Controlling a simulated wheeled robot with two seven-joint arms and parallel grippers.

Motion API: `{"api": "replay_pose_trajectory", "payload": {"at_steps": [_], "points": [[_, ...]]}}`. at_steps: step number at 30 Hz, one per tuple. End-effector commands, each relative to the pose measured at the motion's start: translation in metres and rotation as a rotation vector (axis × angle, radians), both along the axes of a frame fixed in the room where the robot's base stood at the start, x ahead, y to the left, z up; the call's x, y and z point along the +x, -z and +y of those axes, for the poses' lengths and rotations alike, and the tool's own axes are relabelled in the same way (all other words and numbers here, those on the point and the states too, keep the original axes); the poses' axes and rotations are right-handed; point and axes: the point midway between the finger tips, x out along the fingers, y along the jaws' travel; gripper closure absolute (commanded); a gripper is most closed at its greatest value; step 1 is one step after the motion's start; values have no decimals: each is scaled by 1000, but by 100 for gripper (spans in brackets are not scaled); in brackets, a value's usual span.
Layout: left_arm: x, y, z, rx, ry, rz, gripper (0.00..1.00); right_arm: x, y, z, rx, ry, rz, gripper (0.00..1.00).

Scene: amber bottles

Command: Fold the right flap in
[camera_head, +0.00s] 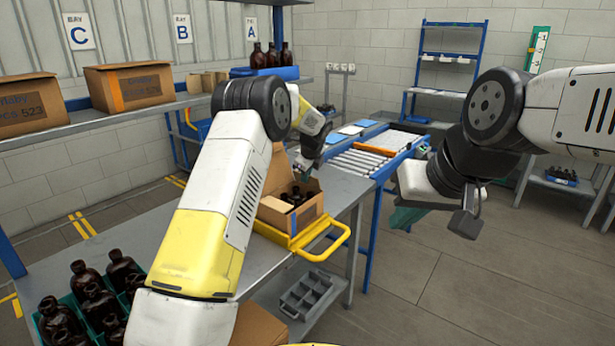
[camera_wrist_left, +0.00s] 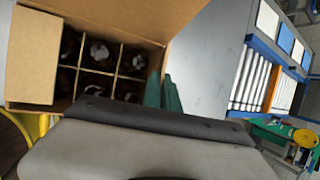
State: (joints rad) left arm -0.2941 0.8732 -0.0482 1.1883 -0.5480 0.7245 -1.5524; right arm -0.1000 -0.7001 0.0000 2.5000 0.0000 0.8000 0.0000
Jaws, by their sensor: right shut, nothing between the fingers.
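An open cardboard box (camera_head: 278,217) with dark bottles (camera_head: 296,196) inside stands on the bench, one flap (camera_head: 276,165) raised at its far side. In the left wrist view the box (camera_wrist_left: 150,15) shows dividers with bottles (camera_wrist_left: 100,52) in the cells, and a flap (camera_wrist_left: 32,55) at its left. My left gripper (camera_head: 304,171) is at the box's far right side; its green fingers (camera_wrist_left: 164,95) are beside the box wall, close together. Contact is unclear. My right gripper (camera_head: 404,217) is shut and empty, out to the right of the box. My left arm hides part of the box.
The box sits at a yellow tray (camera_head: 270,233) with a handle. A roller conveyor (camera_head: 365,162) lies behind it. A green crate of amber bottles (camera_head: 85,300) is at the front left. A grey divided bin (camera_head: 308,291) is below. Cartons (camera_head: 130,86) fill the left shelf.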

Motion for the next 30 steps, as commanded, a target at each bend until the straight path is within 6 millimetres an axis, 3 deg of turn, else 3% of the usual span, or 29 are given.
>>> {"api": "replay_pose_trajectory", "payload": {"at_steps": [30], "points": [[-3,0,2,-40,0,-55,100,0,0,0,0,0,0,100]]}}
